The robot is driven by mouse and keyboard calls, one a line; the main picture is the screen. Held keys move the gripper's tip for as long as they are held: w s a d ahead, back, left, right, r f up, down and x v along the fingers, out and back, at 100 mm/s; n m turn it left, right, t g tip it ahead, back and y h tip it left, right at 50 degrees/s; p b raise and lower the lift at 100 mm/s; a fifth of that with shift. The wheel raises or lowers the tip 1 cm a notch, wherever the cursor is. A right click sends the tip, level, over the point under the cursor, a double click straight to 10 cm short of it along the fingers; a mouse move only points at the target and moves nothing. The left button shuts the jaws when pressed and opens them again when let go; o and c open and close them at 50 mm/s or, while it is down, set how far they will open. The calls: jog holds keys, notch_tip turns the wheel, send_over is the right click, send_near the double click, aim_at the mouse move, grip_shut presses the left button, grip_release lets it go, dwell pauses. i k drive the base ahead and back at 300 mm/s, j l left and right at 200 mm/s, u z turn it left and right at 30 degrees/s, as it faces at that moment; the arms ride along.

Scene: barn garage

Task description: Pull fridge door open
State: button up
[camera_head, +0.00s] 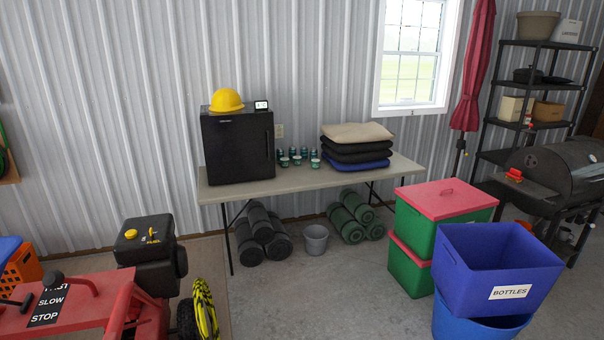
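A small black fridge (238,147) stands on the left end of a folding table (300,181) against the corrugated wall. Its front door faces me and looks shut. A dark vertical strip, perhaps the handle, runs near the door's right edge (269,147). A yellow hard hat (227,100) and a small white-and-black display (261,105) sit on top of the fridge. My gripper and arm do not show in this view.
Blue bins (497,262) and red-lidded green bins (440,215) stand at right. Several cans (297,158) and folded cushions (357,147) share the table. Concrete floor (330,290) is clear between.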

aim_at(238, 147)
jog(key=i, duration=1.9)
jog(key=i+u, duration=0.1)
jog(key=i, duration=0.55)
jog(key=i+l+u, duration=0.1)
jog(key=i, duration=0.55)
jog(key=i+l+u, duration=0.1)
jog(key=i, duration=0.5)
jog(key=i+l+u, duration=0.2)
jog(key=i, duration=0.15)
jog(key=i+l+u, duration=0.2)
jog(key=i, duration=0.15)
